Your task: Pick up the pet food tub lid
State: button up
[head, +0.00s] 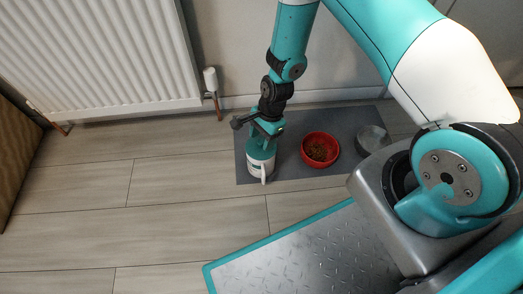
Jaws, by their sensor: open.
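The pet food tub (257,171) is a small white and teal tub standing on the dark grey mat. Its teal top, which looks like the lid (260,150), lies directly under my gripper. My gripper (262,135) is open and points down at the top of the tub. Its teal fingers and the teal lid blend together, so I cannot tell whether they touch. Part of the lid is hidden by the gripper. A narrow white piece shows at the tub's front side.
The mat (290,172) lies along the wall. A white radiator (100,55) and a pipe valve (211,82) are at the left. The wooden floor (150,215) is clear.

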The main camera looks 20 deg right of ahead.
jog(key=shift+a+f, duration=0.15)
jog(key=shift+f, duration=0.5)
jog(key=shift+r, duration=0.1)
grip_shut()
jog(key=shift+r, duration=0.1)
